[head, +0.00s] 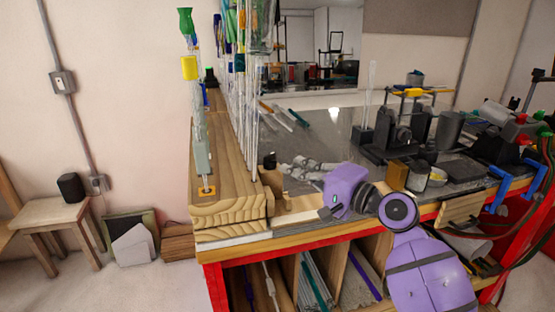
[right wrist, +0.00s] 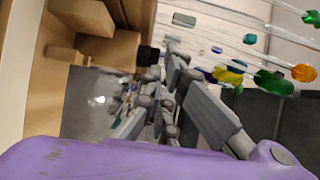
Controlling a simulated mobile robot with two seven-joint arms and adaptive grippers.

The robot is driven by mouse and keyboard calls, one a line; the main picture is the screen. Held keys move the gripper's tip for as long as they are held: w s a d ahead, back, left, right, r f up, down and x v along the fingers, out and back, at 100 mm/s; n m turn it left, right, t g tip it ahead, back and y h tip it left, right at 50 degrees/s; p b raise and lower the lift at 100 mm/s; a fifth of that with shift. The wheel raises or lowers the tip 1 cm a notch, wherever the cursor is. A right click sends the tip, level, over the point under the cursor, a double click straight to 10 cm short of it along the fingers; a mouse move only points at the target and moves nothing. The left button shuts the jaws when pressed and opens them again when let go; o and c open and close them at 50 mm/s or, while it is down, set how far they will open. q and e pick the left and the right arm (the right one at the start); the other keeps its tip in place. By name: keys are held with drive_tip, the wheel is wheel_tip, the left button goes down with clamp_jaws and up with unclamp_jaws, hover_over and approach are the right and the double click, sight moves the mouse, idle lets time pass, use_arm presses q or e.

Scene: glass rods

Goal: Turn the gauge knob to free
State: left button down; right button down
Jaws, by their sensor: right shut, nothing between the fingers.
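A small black knob (head: 269,160), which looks like the gauge knob, sits on a wooden block (head: 272,182) at the inner side of the wooden rack, near the bench's front. In the right wrist view the black knob (right wrist: 147,56) shows at the end of a wooden block (right wrist: 105,50). I cannot read any marking or setting on it. My right gripper (head: 286,169) is shut and empty, just right of the knob. Its grey fingers (right wrist: 176,66) show close to the knob in the right wrist view; I cannot tell whether they touch it. My left gripper is not in view.
Upright glass rods (head: 242,100) and coloured pieces stand along the wooden rack (head: 222,150), left of the knob. Dark equipment (head: 405,130) and a yellowish block (head: 396,175) stand at the right. Loose rods (head: 285,115) lie farther back on the grey bench top.

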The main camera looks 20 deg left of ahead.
sight(269, 157)
drive_tip(key=x, duration=0.6)
drive_tip(key=shift+a, duration=0.1)
